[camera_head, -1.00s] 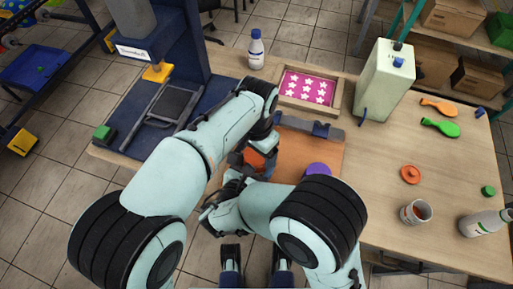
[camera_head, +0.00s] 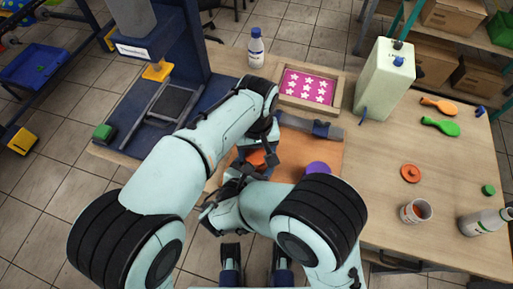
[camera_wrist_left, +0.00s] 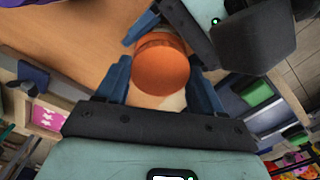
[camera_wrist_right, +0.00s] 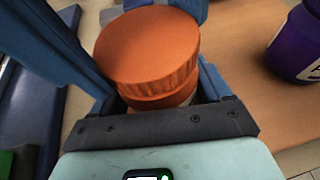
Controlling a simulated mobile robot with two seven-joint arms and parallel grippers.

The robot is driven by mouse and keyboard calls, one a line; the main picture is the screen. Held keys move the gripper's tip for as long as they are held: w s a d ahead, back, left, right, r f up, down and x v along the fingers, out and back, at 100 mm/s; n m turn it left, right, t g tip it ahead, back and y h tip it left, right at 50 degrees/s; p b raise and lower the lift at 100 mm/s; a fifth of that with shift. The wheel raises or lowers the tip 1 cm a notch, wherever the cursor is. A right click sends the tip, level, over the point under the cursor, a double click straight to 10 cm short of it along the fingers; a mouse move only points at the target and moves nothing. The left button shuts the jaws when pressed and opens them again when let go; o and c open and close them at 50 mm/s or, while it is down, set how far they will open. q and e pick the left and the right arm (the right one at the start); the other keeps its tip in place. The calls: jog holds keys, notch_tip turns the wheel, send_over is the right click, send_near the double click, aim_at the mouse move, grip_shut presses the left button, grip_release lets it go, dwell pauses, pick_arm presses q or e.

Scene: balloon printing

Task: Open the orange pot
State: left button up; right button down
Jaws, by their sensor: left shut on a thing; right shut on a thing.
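The orange pot (camera_head: 257,158) is between my two grippers over the front left of the brown work area, partly hidden by my arms. In the left wrist view its round orange top (camera_wrist_left: 160,67) sits between the blue fingers of my left gripper (camera_wrist_left: 160,85), which is shut on the pot. In the right wrist view the pot (camera_wrist_right: 150,52) shows its wide orange top and a narrower band below. My right gripper (camera_wrist_right: 160,90) is shut on it, lower down. Whether the lid is loose cannot be told.
A purple pot (camera_head: 318,170) stands right of the grippers; it also shows in the right wrist view (camera_wrist_right: 298,45). A tray with pink and white stars (camera_head: 308,88) and a white-and-blue bottle (camera_head: 255,48) are behind. An orange disc (camera_head: 410,173) and a cup (camera_head: 416,211) lie further right.

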pick_arm(q)
jog(key=o, duration=1.2)
jog(key=shift+c, duration=0.2)
jog(key=shift+r, duration=0.1)
notch_tip(320, 180, up, 4)
jog(key=shift+r, duration=0.15)
jog(key=shift+c, duration=0.2)
jog(key=m, duration=0.1)
jog(key=r+m, duration=0.1)
jog(key=m, duration=0.1)
jog(key=r+m, duration=0.1)
jog(key=m, duration=0.3)
jog(key=r+m, duration=0.1)
jog(key=m, duration=0.1)
jog(key=shift+r+m, duration=0.2)
jog(key=shift+m, duration=0.1)
jog(key=shift+f, duration=3.95)
jog(key=shift+c, duration=0.3)
